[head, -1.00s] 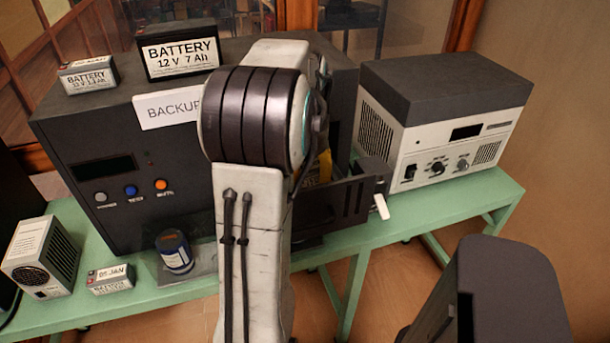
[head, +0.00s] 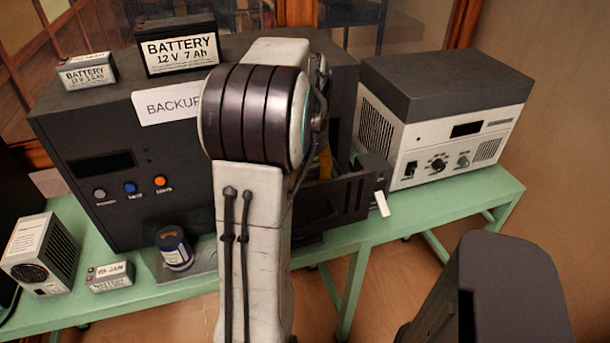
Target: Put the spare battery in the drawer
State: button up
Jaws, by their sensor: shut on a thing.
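A large black battery (head: 179,50) labelled 12 V 7 Ah stands on top of the dark backup cabinet (head: 110,215). A smaller grey battery (head: 87,72) stands to its left. Another small battery (head: 110,277) with a date label lies on the green bench at the front left. I cannot tell which is the spare. A dark drawer-like part (head: 338,203) juts out to the right of my arm, with a white tab (head: 383,204) near its right end. A bit of yellow (head: 325,164) shows above it. My arm hides my gripper and whatever it holds.
A white fan unit (head: 42,255) is at the left. A white instrument with a dark top (head: 445,120) stands at the right. The green bench (head: 465,195) is clear at its right front.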

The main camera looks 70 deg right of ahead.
jog(key=shift+f, duration=0.2)
jog(key=o, duration=1.3)
jog(key=shift+o, duration=0.2)
notch_tip(320, 180, up, 12)
